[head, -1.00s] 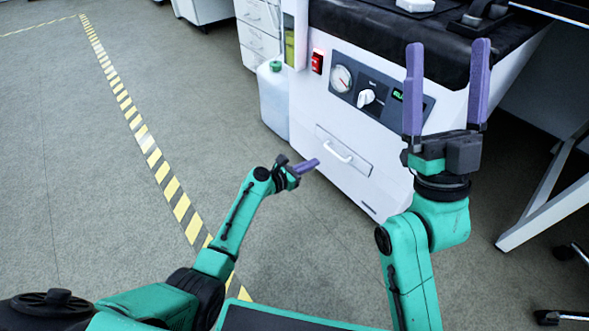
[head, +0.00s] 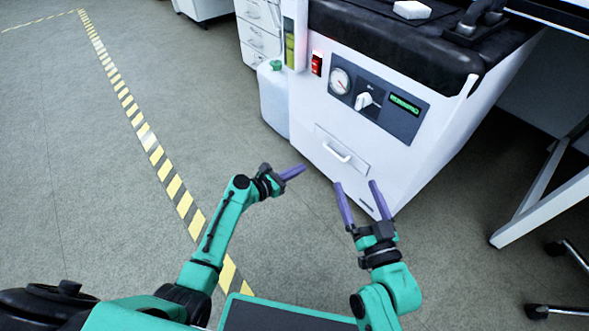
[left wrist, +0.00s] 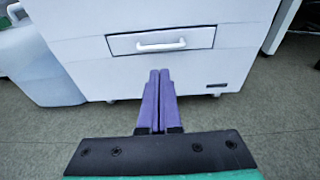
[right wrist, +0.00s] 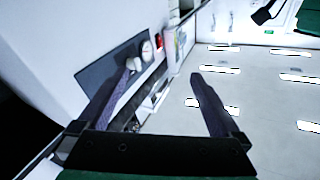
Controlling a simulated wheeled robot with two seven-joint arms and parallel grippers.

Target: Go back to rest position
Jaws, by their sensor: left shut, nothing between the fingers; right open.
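My left gripper (head: 298,171) is in the middle of the head view, low in front of the white machine, shut and empty. In the left wrist view its purple fingers (left wrist: 160,82) lie together, pointing toward the machine's drawer. My right gripper (head: 355,184) is to the right of it, open and empty, with its two purple fingers apart and pointing up toward the machine's front. In the right wrist view its fingers (right wrist: 160,85) are also spread with nothing between them.
The white machine (head: 410,165) with a gauge, knob and drawer stands ahead. A pale canister (head: 273,102) stands at its left side. A white table frame (head: 545,205) and chair legs (head: 560,310) are at the right. Floor with striped tape (head: 172,187) is clear at left.

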